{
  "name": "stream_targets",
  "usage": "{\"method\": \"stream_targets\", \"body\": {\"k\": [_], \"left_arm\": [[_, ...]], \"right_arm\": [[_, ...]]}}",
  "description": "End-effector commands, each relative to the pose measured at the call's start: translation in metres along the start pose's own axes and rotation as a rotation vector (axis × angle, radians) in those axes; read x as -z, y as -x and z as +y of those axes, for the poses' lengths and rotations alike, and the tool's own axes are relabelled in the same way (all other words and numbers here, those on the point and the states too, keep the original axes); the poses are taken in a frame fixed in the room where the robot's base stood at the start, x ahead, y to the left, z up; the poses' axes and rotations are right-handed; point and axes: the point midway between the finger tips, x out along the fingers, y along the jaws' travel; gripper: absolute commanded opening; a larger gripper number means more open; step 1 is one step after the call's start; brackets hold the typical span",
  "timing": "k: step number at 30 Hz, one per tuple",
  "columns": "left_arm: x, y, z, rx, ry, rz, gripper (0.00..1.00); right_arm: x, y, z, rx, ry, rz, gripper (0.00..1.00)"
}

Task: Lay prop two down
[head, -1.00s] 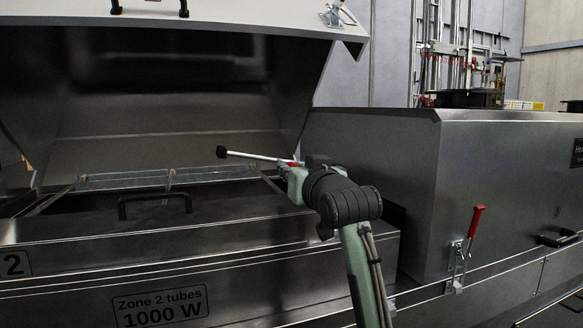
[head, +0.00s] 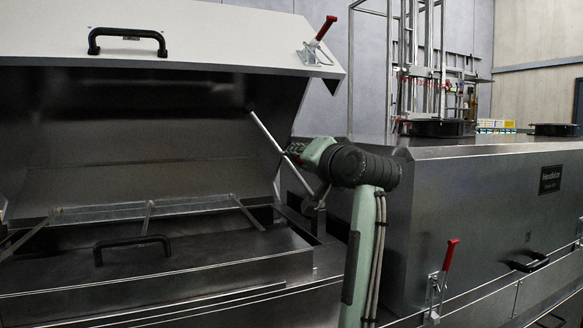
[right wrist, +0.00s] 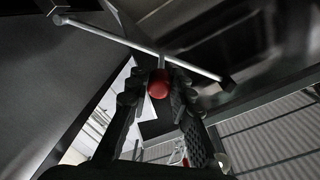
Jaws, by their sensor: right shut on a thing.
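The prop (head: 267,128) is a thin silver rod with a dark tip. In the head view it slants from its upper-left tip, in front of the open hood's inside (head: 150,125), down to the hood's right edge. My right gripper (head: 299,150) is on its middle. In the right wrist view the rod (right wrist: 105,35) crosses beyond the fingers, and its red grip (right wrist: 158,85) sits between the fingertips of my right gripper (right wrist: 155,92). Whether either rod end touches anything, I cannot tell. My left gripper is not in view.
The hood stands raised, with a black handle (head: 127,40) and red-handled latch (head: 320,40). Below lies a metal cover with a black handle (head: 132,245). A closed metal housing (head: 470,200) stands right of my arm, with another red-handled latch (head: 443,275).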

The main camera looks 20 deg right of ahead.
Motion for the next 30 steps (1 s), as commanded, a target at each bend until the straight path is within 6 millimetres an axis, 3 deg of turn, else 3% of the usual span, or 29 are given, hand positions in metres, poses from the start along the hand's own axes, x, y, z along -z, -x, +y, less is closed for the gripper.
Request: {"method": "stream_targets", "body": {"k": [19, 20, 24, 30], "left_arm": [[0.0001, 0.0003, -0.0001, 0.0, 0.0, -0.001, 0.43], [0.0001, 0.0003, -0.0001, 0.0, 0.0, -0.001, 0.43], [0.0001, 0.0003, -0.0001, 0.0, 0.0, -0.001, 0.43], [0.0001, 0.0004, 0.0, 0.0, 0.0, -0.001, 0.43]], "right_arm": [[0.0086, -0.0002, 0.0012, 0.001, -0.046, 0.0, 0.0], [0.0086, -0.0002, 0.0012, 0.001, -0.046, 0.0, 0.24], [0.0084, -0.0002, 0.0013, 0.0, -0.046, -0.001, 0.42], [0.0082, -0.0001, 0.0015, 0.0, -0.046, -0.001, 0.42]]}}
